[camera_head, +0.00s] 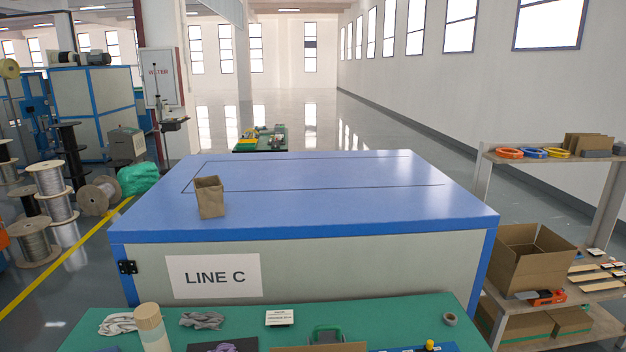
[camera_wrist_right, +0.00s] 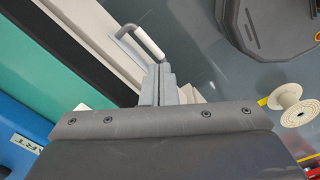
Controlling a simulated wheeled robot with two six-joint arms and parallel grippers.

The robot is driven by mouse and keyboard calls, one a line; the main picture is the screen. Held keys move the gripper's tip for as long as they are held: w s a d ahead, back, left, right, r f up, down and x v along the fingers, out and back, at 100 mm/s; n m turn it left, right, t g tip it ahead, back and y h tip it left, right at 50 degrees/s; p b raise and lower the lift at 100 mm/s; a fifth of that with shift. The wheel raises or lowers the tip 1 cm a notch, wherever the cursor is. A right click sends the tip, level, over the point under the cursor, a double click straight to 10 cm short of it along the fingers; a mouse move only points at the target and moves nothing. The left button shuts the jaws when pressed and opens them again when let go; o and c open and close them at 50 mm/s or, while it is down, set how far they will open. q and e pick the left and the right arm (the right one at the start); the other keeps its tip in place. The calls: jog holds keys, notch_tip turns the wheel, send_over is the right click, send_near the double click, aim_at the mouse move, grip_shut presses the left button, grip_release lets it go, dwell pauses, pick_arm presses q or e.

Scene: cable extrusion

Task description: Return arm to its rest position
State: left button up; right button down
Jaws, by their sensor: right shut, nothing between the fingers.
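My right gripper (camera_wrist_right: 160,68) shows in the right wrist view, with its two grey fingers together and nothing between them. The tips are close to a pale curved handle (camera_wrist_right: 146,42) in the picture; I cannot tell whether they touch it. Neither arm and neither gripper shows in the head view. My left gripper is out of sight.
The head view shows a green worktop (camera_head: 240,320) with cloths, a tape roll (camera_head: 450,318) and a bottle. A shelf (camera_head: 590,157) stands right. A spool (camera_wrist_right: 290,100) lies below the wrist.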

jog(key=s+d+f+m+b, duration=0.35)
jog(key=s+f+m, duration=0.25)
jog(key=s+f, duration=0.95)
pick_arm(q)
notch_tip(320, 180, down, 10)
jog(key=b, duration=0.5)
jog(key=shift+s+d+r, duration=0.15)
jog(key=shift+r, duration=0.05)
pick_arm(e)
jog(key=s+f+m, duration=0.2)
jog(key=s+f, duration=0.1)
jog(key=s, duration=0.3)
jog(key=s+f+m, duration=0.2)
jog(key=s+f, duration=0.2)
jog(key=s, duration=0.3)
jog(key=s+d+f+m, duration=0.1)
jog(key=s+f+m, duration=0.1)
jog(key=s+f, duration=0.2)
jog(key=s, duration=0.2)
jog(key=shift+s+t+h, duration=0.3)
jog(key=shift+h, duration=0.1)
